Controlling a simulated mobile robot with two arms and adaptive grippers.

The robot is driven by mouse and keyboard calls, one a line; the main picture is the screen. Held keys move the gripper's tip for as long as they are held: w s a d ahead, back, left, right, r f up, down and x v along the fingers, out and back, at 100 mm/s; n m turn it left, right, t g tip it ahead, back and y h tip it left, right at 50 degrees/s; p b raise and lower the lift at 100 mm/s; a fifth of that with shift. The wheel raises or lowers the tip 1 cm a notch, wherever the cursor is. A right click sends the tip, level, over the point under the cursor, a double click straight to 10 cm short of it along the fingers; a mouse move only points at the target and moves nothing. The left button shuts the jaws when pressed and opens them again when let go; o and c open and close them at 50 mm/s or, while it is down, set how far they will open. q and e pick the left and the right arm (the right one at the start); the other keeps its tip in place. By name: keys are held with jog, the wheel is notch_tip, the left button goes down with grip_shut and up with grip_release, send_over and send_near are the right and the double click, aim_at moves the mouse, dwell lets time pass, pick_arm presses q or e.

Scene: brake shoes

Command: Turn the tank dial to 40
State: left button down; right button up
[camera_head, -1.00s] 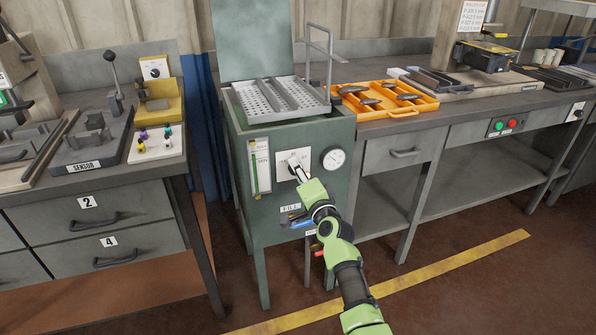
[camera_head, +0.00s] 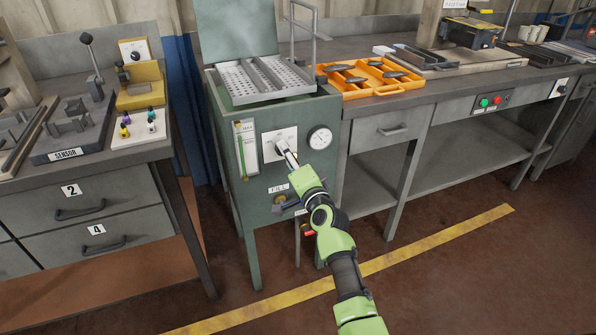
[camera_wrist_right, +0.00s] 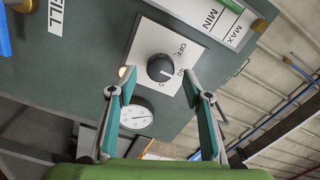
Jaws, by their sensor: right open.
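The tank (camera_head: 262,180) is a green cabinet on legs with a raised lid. Its dial is a dark round knob (camera_wrist_right: 160,68) on a white plate (camera_wrist_right: 148,40) marked OFF and with small numbers; I cannot read its setting surely. In the head view the dial plate (camera_head: 272,146) is partly covered by my right gripper (camera_head: 287,150). In the right wrist view my right gripper (camera_wrist_right: 157,86) is open, with its two teal fingers apart and the knob between and just ahead of the tips. I cannot tell whether they touch it. My left gripper is not in view.
A round gauge (camera_head: 320,138) sits right of the dial, and a level indicator (camera_head: 246,150) left of it. A perforated tray (camera_head: 262,80) lies on the tank. An orange tray (camera_head: 368,77) sits on the bench at right. A drawer bench (camera_head: 95,190) stands at left.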

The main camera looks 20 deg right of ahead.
jog(key=s, duration=0.9)
jog(key=shift+d, duration=0.2)
